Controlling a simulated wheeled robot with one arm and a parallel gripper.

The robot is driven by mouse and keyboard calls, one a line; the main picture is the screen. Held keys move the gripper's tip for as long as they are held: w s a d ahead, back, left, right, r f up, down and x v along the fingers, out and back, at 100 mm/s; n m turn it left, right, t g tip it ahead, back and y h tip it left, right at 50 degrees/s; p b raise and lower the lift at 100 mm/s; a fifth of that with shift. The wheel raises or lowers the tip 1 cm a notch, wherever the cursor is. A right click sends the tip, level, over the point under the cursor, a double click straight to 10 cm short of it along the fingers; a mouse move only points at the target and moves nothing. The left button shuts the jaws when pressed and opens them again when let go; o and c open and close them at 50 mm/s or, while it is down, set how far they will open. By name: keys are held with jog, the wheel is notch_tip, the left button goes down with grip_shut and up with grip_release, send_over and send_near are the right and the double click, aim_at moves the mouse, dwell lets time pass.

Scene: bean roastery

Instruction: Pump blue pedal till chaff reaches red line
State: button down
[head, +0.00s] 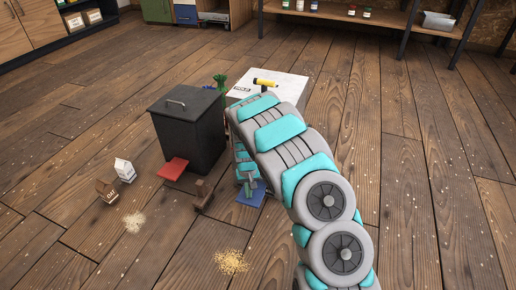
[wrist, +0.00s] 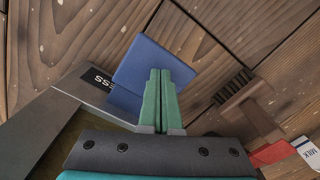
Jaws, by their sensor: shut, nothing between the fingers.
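The blue pedal (head: 252,196) is a flat plate low on the floor, right of the black bin. In the wrist view the blue pedal (wrist: 148,62) lies beyond my fingertips, beside a dark part with white letters (wrist: 100,80) that is partly cut off. My gripper (head: 249,184) is shut and empty, with green fingers pointing down over the pedal. In the wrist view my gripper (wrist: 159,72) overlaps the pedal; I cannot tell whether the tips touch it. I see no chaff level and no red line; my arm hides part of the area behind the pedal.
A black lidded bin (head: 187,127) with a red pedal (head: 173,168) stands left. A brown brush (head: 203,194), a milk carton (head: 125,170) and grain piles (head: 231,261) lie on the floor. A white box (head: 285,88) stands behind my arm. The right floor is clear.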

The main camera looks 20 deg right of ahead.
aim_at(249, 200)
jog(key=shift+f, duration=1.55)
jog(key=shift+f+b, duration=0.35)
jog(key=shift+f, duration=0.45)
jog(key=shift+r+p, duration=1.3)
jog(key=shift+r, duration=3.2)
